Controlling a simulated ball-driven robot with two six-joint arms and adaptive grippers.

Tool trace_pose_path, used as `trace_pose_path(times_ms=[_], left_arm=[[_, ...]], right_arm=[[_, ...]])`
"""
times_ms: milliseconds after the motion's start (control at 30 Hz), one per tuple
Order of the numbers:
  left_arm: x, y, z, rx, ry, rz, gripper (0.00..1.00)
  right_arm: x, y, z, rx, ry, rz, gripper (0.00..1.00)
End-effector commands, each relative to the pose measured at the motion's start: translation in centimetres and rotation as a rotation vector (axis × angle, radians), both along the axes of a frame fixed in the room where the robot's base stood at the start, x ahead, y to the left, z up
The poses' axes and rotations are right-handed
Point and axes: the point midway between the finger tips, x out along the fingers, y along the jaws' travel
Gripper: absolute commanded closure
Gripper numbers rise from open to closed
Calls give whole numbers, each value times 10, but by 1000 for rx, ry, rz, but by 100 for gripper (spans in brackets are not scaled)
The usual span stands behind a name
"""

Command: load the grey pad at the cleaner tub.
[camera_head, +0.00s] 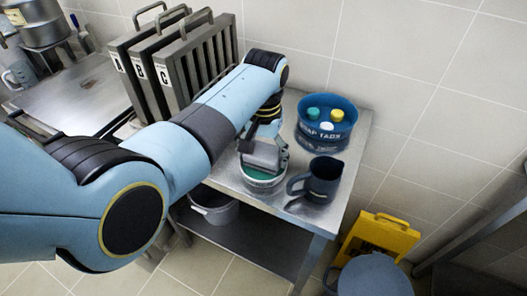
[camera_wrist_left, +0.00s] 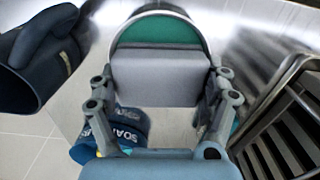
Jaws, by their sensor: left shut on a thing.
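The grey pad (camera_head: 262,157) is between the fingers of my left gripper (camera_head: 266,150), which is shut on it. The pad also fills the middle of the left wrist view (camera_wrist_left: 160,78). The cleaner tub (camera_head: 263,188) is a round, light-walled tub with green inside, standing on the metal table. The pad is over the tub's opening, its lower part close to the green surface (camera_wrist_left: 160,30). I cannot tell whether it touches the green. My right gripper is not in view.
A dark jug (camera_head: 323,180) stands just right of the tub. A blue soap tabs tub (camera_head: 326,128) is behind it. Lettered grey racks (camera_head: 170,75) stand at the left. A pot (camera_head: 213,208) is on the lower shelf. A yellow floor sign (camera_head: 381,238) stands beyond the table's right end.

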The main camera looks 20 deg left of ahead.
Motion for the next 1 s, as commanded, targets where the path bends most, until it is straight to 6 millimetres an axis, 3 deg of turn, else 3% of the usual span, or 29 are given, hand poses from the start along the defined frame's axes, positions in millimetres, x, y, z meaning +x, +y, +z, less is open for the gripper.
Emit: trace_pose_path(times_ms=[1000], left_arm=[[0, 0, -6, 0, -1, 0, 45]], right_arm=[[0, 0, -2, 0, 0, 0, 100]])
